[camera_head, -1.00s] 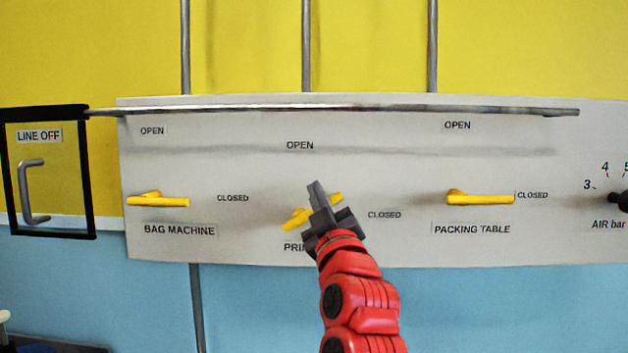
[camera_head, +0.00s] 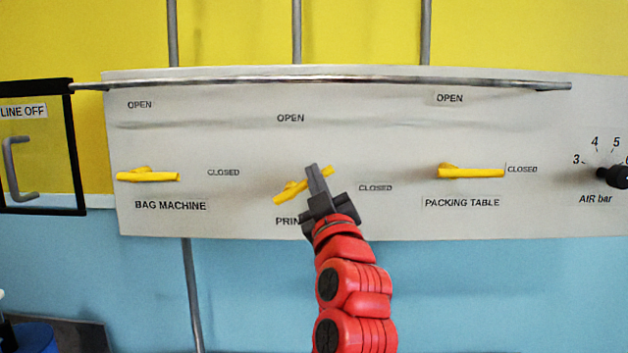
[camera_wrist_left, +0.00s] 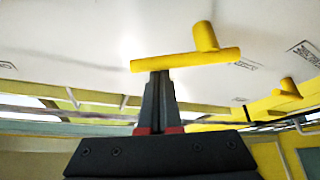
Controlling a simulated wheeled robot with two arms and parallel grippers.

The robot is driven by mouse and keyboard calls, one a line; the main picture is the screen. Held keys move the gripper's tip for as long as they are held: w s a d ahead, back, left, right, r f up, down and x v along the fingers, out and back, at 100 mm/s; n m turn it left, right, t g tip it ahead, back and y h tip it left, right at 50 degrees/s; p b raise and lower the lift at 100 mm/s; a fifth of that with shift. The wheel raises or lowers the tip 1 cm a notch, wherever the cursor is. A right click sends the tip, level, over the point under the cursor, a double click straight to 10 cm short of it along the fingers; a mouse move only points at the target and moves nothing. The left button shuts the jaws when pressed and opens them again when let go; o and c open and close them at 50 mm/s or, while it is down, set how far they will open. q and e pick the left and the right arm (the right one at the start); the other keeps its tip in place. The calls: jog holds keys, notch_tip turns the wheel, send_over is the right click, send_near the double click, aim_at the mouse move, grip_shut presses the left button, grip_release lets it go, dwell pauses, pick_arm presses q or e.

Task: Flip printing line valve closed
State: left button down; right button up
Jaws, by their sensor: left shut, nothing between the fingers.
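The yellow printing line valve handle (camera_head: 287,193) sits on the grey panel between the other two valves. It is tilted, its right end higher than its left, pointing up and right above the CLOSED label (camera_head: 376,188). My left gripper (camera_head: 314,173) is shut and empty, in front of the handle and hiding its middle and part of the PRINTING label. In the left wrist view, the shut fingers (camera_wrist_left: 158,85) reach up to the yellow handle (camera_wrist_left: 185,60) and lie just at its edge; I cannot tell whether they touch. My right gripper is not in view.
The bag machine valve (camera_head: 148,176) and packing table valve (camera_head: 471,172) have level handles. A metal rail (camera_head: 330,82) runs across the panel top. A black-framed LINE OFF door (camera_head: 75,150) is at left, a black air knob (camera_head: 619,177) at right.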

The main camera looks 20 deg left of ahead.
pick_arm(q)
jog(key=shift+d+f+m+t+h+b, duration=0.2)
jog(key=shift+m+t+h+b, duration=0.1)
jog(key=shift+m+b, duration=0.3)
jog(key=shift+w+d+f+m+t+h+b, duration=0.15)
jog(key=shift+f+m+t+h+b, duration=0.3)
jog(key=shift+m+h, duration=0.7)
jog(key=shift+s+d+f+m+t+h+b, duration=0.1)
jog(key=shift+f+m+t+h+b, duration=0.35)
jog(key=shift+m, duration=1.25)
jog(key=shift+w+d+f+m+t+h+b, duration=0.2)
jog(key=shift+m+t+h+b, duration=0.35)
jog(key=shift+m+h, duration=0.7)
jog(key=shift+s+m+y, duration=0.1)
jog(key=shift+m+y, duration=0.15)
jog(key=shift+m, duration=0.05)
